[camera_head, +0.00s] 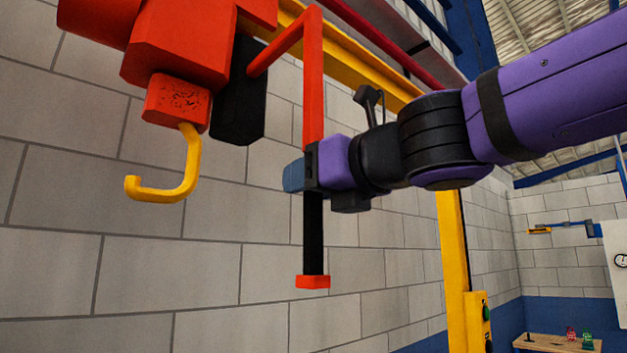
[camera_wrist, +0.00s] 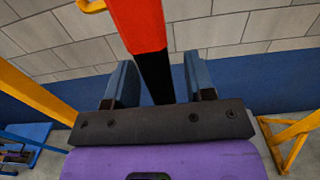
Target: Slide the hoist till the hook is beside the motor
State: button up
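The red hoist (camera_head: 175,50) hangs under a yellow overhead beam (camera_head: 345,50) at the upper left of the head view. Its yellow hook (camera_head: 178,190) hangs below a red block; part of it also shows at the top of the wrist view (camera_wrist: 92,6). A red bar (camera_head: 313,85) runs from the hoist down to a black grip (camera_head: 313,235) with a red end cap. My gripper (camera_head: 300,175) is at the top of the black grip. In the wrist view its blue fingers (camera_wrist: 160,85) stand apart on either side of the bar, with gaps visible. I cannot make out the motor.
A yellow post (camera_head: 452,250) with a green-button box stands right of the grip. A grey block wall (camera_head: 150,270) is behind. A small bench (camera_head: 555,342) is far right. In the wrist view, a blue stand (camera_wrist: 30,135) is at left and a yellow frame (camera_wrist: 290,140) at right.

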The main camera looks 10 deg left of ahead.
jog(key=v, duration=1)
jog(key=shift+s+d, duration=0.25)
jog(key=shift+d, duration=0.1)
dwell(0.4)
jog(key=w+d+f+n+g+h, duration=0.1)
jog(key=d+f+n+h, duration=0.2)
jog(key=d+f+n, duration=0.5)
jog(key=w+d+f+n+g+h, duration=0.1)
jog(key=d+f+n+h, duration=0.2)
jog(key=d+f+n, duration=0.45)
jog(key=s+d+f+n+g+h, duration=0.2)
jog(key=s+d+f+n+h, duration=0.1)
jog(key=d+f, duration=0.4)
jog(key=s+d+f+n+g+h, duration=0.1)
jog(key=s+d+f+n+h, duration=0.2)
jog(key=f, duration=0.7)
jog(key=d+n+h, duration=0.2)
jog(key=d+n, duration=0.2)
jog(key=shift+d+f+g, duration=0.3)
jog(key=shift+f+g, duration=0.1)
